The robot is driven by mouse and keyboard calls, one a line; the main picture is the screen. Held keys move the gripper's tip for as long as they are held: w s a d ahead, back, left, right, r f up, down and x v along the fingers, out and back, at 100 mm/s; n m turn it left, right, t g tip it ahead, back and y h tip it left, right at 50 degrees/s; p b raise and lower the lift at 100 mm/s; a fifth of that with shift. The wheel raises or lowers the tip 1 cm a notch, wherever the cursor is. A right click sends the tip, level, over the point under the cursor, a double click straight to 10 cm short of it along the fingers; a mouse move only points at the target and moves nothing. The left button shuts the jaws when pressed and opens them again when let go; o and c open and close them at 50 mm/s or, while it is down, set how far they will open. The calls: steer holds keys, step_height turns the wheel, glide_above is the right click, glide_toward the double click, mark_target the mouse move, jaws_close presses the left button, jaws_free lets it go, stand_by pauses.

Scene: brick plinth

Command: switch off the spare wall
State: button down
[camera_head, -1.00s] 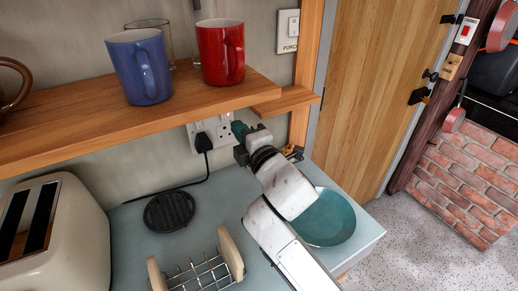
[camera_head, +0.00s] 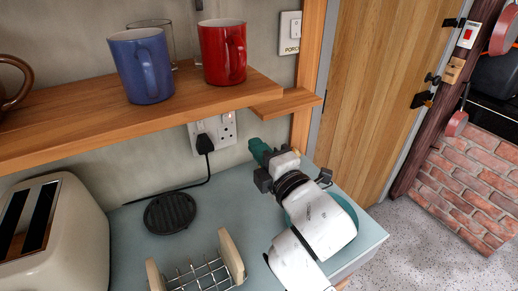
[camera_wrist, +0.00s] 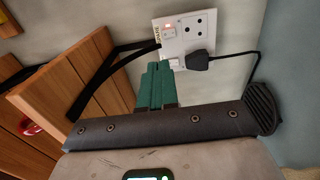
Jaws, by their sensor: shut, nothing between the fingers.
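The white double wall socket (camera_head: 226,131) is under the wooden shelf in the head view, with a black plug (camera_head: 204,144) in its left half. In the wrist view the socket (camera_wrist: 205,18) appears turned. The other switch is partly hidden near the plug (camera_wrist: 196,62). My gripper (camera_head: 257,147) has teal fingers, shut and empty, below and right of the socket, apart from it in the head view. The fingers (camera_wrist: 155,68) overlap the plate's lower edge in the wrist view.
The shelf (camera_head: 60,122) with a blue mug (camera_head: 142,68) and red mug (camera_head: 222,52) overhangs the counter. A toaster (camera_head: 55,230), toast rack (camera_head: 200,275) and black disc (camera_head: 170,212) stand left of my arm. A teal plate (camera_head: 346,207) lies behind my arm.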

steer(key=shift+s+a+f+t+y+b, duration=0.15)
steer(key=shift+f+t+b, duration=0.15)
steer(key=shift+f, duration=0.45)
steer(key=shift+d+f+t+y+b, duration=0.1)
steer(key=shift+f+t+y+b, duration=0.2)
steer(key=shift+f, duration=0.4)
steer(key=shift+a, duration=0.1)
steer(key=p, duration=0.2)
glide_toward(226, 116)
steer(key=x, duration=0.5)
steer(key=shift+a, duration=0.15)
steer(key=shift+x, duration=0.85)
steer(key=shift+p, duration=0.3)
